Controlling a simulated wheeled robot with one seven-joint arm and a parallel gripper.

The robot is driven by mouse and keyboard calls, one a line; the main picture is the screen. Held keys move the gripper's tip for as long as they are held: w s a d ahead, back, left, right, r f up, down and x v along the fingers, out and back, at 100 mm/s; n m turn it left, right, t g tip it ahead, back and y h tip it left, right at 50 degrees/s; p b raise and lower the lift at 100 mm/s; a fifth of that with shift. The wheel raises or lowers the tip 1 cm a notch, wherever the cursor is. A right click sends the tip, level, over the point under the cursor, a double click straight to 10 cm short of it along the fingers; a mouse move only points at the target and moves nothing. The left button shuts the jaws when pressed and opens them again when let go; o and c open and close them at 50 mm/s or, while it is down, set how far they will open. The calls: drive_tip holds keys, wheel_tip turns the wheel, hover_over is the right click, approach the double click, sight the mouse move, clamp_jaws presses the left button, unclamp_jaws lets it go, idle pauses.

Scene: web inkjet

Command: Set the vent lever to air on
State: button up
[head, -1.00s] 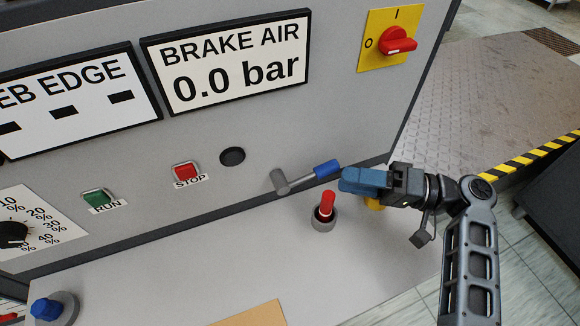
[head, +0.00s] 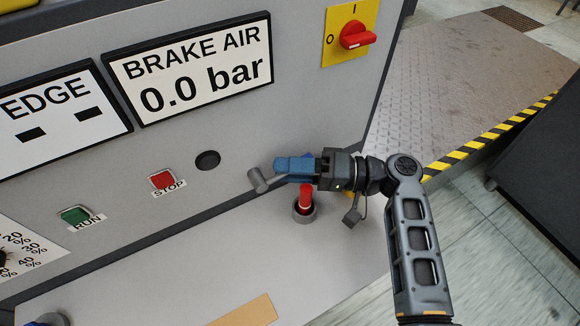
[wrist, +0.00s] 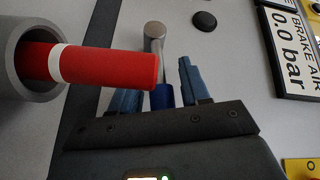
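The vent lever has a grey hub (head: 258,180) on the machine's front panel. In the head view my gripper covers most of its arm and blue grip. In the wrist view the grey lever arm (wrist: 155,42) runs down to its blue grip (wrist: 162,97), which lies between my two blue fingers. My gripper (head: 284,168) is at the lever. It is open, with one finger on each side of the blue grip and small gaps visible in the wrist view (wrist: 160,80). The display (head: 190,76) reads BRAKE AIR 0.0 bar.
A red handle (head: 305,198) in a grey socket stands on the ledge just below my gripper, close to the camera in the wrist view (wrist: 105,66). A red rotary switch (head: 357,35), STOP button (head: 162,181) and RUN button (head: 75,215) are on the panel.

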clamp_jaws()
idle(0.3)
